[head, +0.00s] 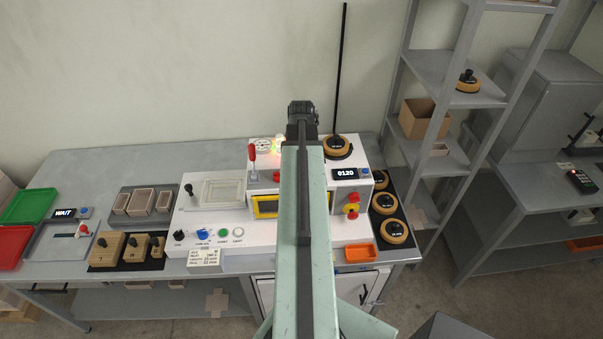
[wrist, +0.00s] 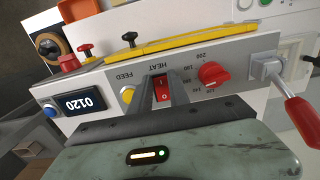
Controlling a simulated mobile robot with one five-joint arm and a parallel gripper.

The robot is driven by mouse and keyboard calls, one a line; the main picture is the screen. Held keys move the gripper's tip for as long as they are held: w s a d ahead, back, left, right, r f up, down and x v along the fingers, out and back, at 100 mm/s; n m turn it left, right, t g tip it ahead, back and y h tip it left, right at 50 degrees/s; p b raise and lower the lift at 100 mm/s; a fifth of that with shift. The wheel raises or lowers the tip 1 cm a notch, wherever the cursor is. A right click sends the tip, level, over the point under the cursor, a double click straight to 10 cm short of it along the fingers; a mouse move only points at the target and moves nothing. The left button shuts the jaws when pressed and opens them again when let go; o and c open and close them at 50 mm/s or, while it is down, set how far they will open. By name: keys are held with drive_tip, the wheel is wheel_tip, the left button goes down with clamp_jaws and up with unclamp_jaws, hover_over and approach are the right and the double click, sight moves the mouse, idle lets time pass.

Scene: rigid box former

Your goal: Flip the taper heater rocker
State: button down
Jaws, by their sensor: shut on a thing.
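The taper heater rocker (wrist: 162,90) is a small red switch with white marks, under the label HEAT, which reads upside down in the wrist view. My gripper (wrist: 163,78) has its two dark fingers on either side of the rocker and is shut on it. Which way the rocker is tipped is hard to tell. In the head view my arm hides the rocker and the fingertips. The panel belongs to the white machine (head: 225,187) on the bench.
Beside the rocker are a red knob (wrist: 212,74), a yellow FEED button (wrist: 128,94), a display reading 0120 (wrist: 79,102) and a red-handled lever (wrist: 300,118). In the head view, an orange tray (head: 361,252) and black-and-tan reels (head: 394,232) lie at the right.

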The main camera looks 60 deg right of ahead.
drive_tip(key=shift+w+d+g+y, duration=0.3)
drive_tip(key=shift+d+g+y, duration=0.1)
drive_tip(key=shift+y, duration=0.2)
drive_tip(key=shift+r+g+y, duration=0.2)
drive_tip(key=shift+g+y, duration=0.2)
drive_tip(key=shift+y, duration=0.1)
drive_tip(key=shift+a, duration=0.1)
drive_tip(key=c, duration=1.2)
unclamp_jaws()
drive_tip(key=shift+c, duration=0.2)
drive_tip(key=p+v, duration=0.7)
drive_tip(key=shift+r, duration=0.35)
